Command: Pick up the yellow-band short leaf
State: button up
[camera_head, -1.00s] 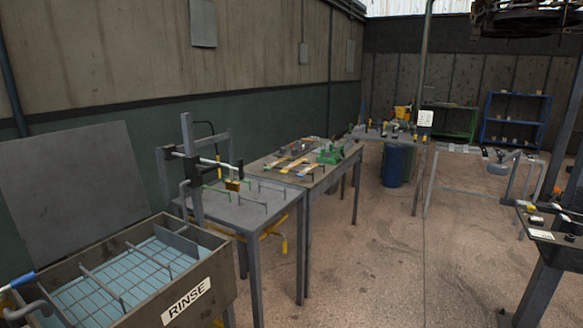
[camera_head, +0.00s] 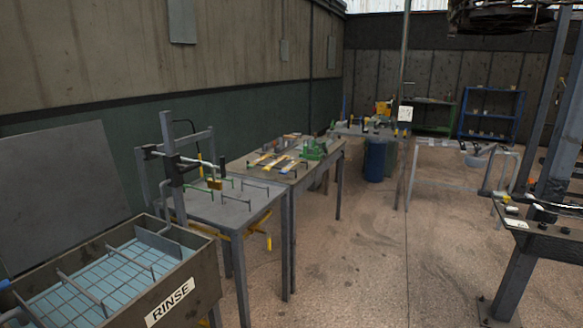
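Several flat leaf strips with coloured bands lie on the second table (camera_head: 301,180) along the left wall. A strip with yellow on it (camera_head: 264,159) lies toward the left of that group, and others beside it show yellow, white and blue. At this distance I cannot tell which one is the yellow-band short leaf. A green tool (camera_head: 314,149) stands just right of the strips. My gripper is not in view.
A rinse tank (camera_head: 172,303) fills the lower left. A grey table (camera_head: 236,216) with pegs and an upright frame stands between it and the leaf table. A dark bench (camera_head: 541,240) is at the right. The floor (camera_head: 355,250) between is clear.

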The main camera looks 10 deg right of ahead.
aim_at(270, 166)
jog(key=i+l+z, duration=0.1)
jog(key=i+l, duration=0.2)
jog(key=i, duration=0.4)
jog(key=i+l+z, duration=0.1)
jog(key=i+l, duration=0.15)
jog(key=i, duration=0.45)
jog(key=i+l+z, duration=0.1)
jog(key=i, duration=0.6)
jog(key=i+l+z, duration=0.15)
jog(key=i, duration=0.6)
jog(key=l, duration=0.1)
